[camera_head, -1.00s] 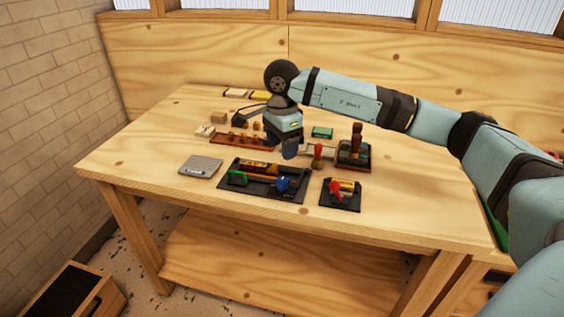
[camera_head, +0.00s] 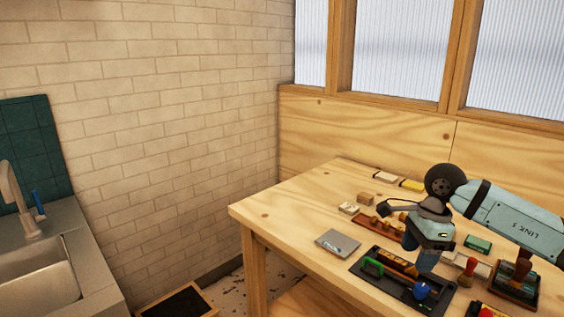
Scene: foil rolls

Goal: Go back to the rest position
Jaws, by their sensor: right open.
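My right gripper (camera_head: 420,251) is open and hangs over the wooden table (camera_head: 290,220), on the right side of the view. It points down above the black tray (camera_head: 362,272) and holds nothing that I can see. The right arm (camera_head: 515,215) comes in from the right edge. The gripper hides part of the objects behind it. My left gripper is not in view.
The tray holds a green-handled tool (camera_head: 372,267) and a blue knob (camera_head: 421,291). A grey flat device (camera_head: 338,243), small blocks and a stamp with a red-brown handle (camera_head: 522,270) stand nearby. A sink (camera_head: 38,287) is at left. The table's left end is bare.

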